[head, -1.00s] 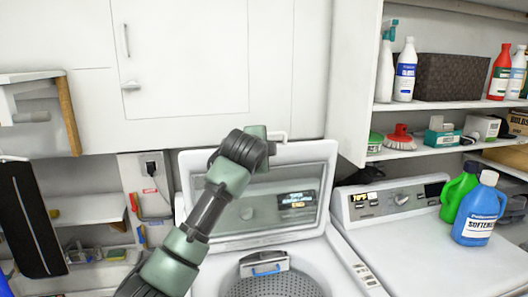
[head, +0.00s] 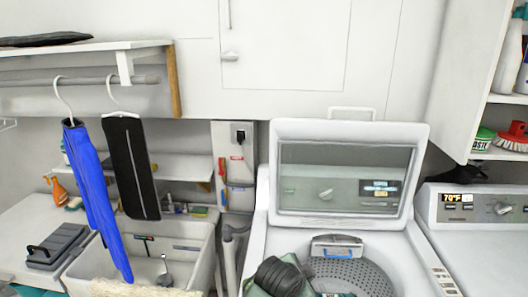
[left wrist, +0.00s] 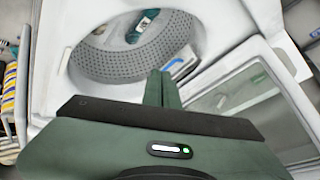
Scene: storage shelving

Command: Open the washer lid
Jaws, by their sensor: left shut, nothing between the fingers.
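The washer lid (head: 346,137) stands raised, tilted back against the wall, with a glass window in a white frame. Below it the round opening and perforated drum (head: 345,277) of the washer are exposed. In the left wrist view the drum (left wrist: 125,58) is at the top, and the lid (left wrist: 240,112) with its glass is at the right. My left gripper (left wrist: 162,80) is shut and empty, over the washer opening and apart from the lid. In the head view, part of my left arm shows at the bottom edge; its fingers are not clear. My right gripper is not in view.
A second white machine (head: 480,215) stands to the right. A sink (head: 160,262) is at the left, with a blue garment (head: 92,195) and a black board (head: 132,165) hanging above it. A white cabinet (head: 300,50) is above the washer.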

